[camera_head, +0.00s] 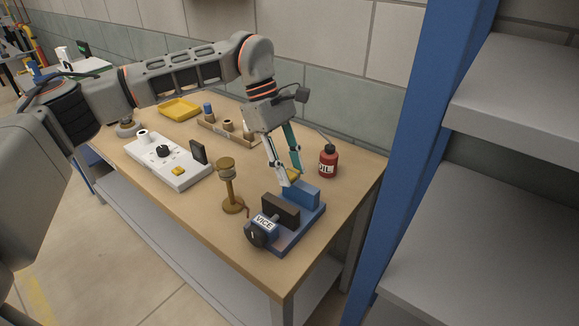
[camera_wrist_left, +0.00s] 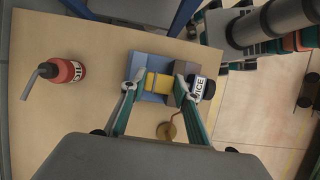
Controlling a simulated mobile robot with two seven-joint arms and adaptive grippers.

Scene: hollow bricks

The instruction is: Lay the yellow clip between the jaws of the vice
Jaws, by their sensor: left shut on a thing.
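The vice (camera_head: 288,238) stands at the front right of the table, with a blue jaw (camera_head: 301,194), a dark brown jaw (camera_head: 280,208) and a black handle knob. It also shows in the left wrist view, with its blue part (camera_wrist_left: 153,58). My left gripper (camera_head: 291,178) points down just above and behind the blue jaw. It is shut on the yellow clip (camera_head: 295,174), which shows between the fingertips in the left wrist view (camera_wrist_left: 159,83). There the clip overlaps the blue part of the vice; its exact height above it is unclear. My right gripper is not in view.
A red oil can (camera_head: 328,162) stands right of my left gripper. A brass stand (camera_head: 229,188) is left of the vice. A white control panel (camera_head: 165,160), a wooden rack (camera_head: 225,130) and a yellow tray (camera_head: 179,109) lie farther left. A blue post and grey shelves rise at right.

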